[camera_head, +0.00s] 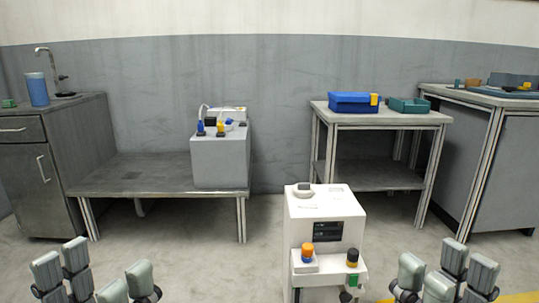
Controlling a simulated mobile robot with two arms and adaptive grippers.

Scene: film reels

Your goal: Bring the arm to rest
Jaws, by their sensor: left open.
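My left gripper (96,274) shows at the bottom left of the head view. Its finger pairs are spread well apart, with only floor seen between them. My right gripper (446,272) shows at the bottom right. Its finger pairs stand closer together than the left one's, with a gap between them and nothing seen in it. Both grippers are apart from the furniture in the picture. The arm links behind them are out of the frame.
A white machine (325,215) with orange-topped and dark-topped parts stands between my grippers. Behind are a low grey table (130,178) with a grey box (219,162), a table with a blue box (352,103) and green tray (408,105), a sink cabinet (65,140) and a right-hand bench (495,165).

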